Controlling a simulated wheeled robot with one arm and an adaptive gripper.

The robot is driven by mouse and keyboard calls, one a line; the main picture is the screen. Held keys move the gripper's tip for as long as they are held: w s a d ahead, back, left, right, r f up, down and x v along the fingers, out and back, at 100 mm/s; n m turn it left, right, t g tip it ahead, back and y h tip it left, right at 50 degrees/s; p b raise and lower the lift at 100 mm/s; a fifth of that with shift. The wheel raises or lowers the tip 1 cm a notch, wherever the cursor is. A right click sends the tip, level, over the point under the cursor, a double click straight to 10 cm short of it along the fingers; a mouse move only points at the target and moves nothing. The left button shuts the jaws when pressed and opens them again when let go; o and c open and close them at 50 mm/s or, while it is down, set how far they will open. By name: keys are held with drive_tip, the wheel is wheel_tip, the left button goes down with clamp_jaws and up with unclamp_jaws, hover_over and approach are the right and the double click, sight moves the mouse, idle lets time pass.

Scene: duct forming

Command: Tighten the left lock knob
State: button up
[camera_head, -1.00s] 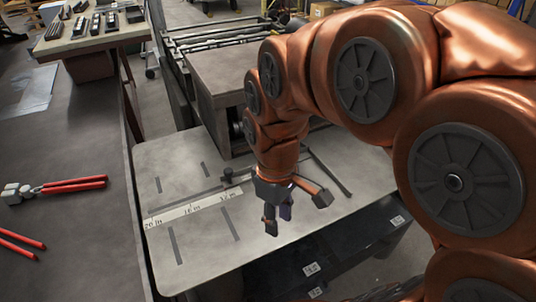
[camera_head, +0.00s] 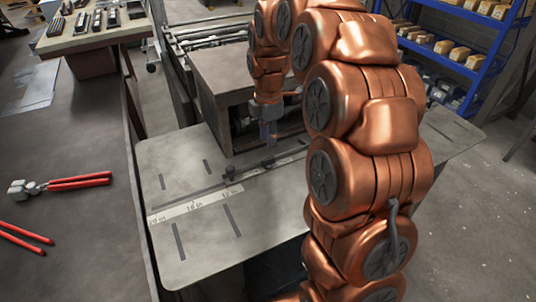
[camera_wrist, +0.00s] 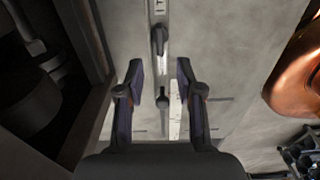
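Two small dark lock knobs stand along the slot on the grey table (camera_head: 190,255). The left lock knob (camera_head: 229,172) is beside the end of the white ruler strip; the right one (camera_head: 267,162) is a little farther right. My gripper (camera_head: 268,140) points down above the table, in front of the box-like machine. In the wrist view my gripper (camera_wrist: 160,88) is open, its two fingers well apart. A knob, seemingly the left one (camera_wrist: 162,100), shows between the fingers, below them and apart from them. The other knob (camera_wrist: 160,40) lies beyond the fingertips.
The grey boxy machine (camera_head: 225,85) rises right behind the slot, close to my gripper; its dark side (camera_wrist: 60,70) fills the left of the wrist view. A dark bench (camera_head: 75,240) with red-handled tools (camera_head: 75,182) is at left. The table's front left is clear.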

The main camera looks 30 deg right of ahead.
sight(268, 158)
drive_tip(key=shift+f+p, duration=1.1)
drive_tip(key=shift+f, duration=2.7)
clamp_jaws()
